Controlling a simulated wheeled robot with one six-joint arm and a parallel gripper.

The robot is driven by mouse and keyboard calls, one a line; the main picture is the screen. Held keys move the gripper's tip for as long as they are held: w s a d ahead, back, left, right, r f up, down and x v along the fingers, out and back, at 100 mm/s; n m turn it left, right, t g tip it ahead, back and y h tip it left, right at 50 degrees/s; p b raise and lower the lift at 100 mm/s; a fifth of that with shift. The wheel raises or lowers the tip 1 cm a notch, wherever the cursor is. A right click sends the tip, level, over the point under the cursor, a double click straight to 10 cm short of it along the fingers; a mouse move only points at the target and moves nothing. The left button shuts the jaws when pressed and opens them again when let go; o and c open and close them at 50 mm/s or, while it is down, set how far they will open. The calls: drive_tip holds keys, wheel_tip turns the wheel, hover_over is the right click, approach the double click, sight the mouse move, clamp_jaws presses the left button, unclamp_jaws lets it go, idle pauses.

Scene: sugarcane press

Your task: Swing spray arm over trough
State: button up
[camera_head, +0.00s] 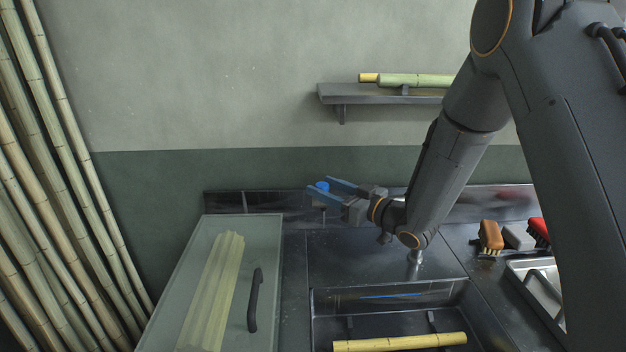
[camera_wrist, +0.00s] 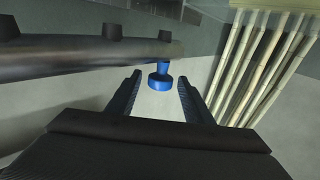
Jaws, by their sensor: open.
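The spray arm shows in the wrist view as a dark round tube (camera_wrist: 80,55) with short dark stubs along it, running in from the left edge. A blue knob (camera_wrist: 160,80) hangs at its end, and it also shows in the head view (camera_head: 321,186). My gripper (camera_head: 329,190) is open around the knob's position. In the wrist view (camera_wrist: 158,98) the knob appears between the fingers, with a gap on both sides. My gripper and forearm hide most of the tube in the head view. The dark trough (camera_head: 380,326) lies at the bottom centre, with a yellow cane stalk (camera_head: 400,342) across it.
A pale translucent cover (camera_head: 180,290) with a dark handle (camera_head: 254,300) lies left of the trough, with cane under it. Brushes (camera_head: 490,237) and a metal tray (camera_head: 540,285) sit at the right. Tall canes lean at the left; a wall shelf (camera_head: 365,95) holds cane.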

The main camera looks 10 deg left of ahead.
drive_tip(key=shift+p+x, duration=0.7)
drive_tip(key=shift+x, duration=1.95)
clamp_jaws()
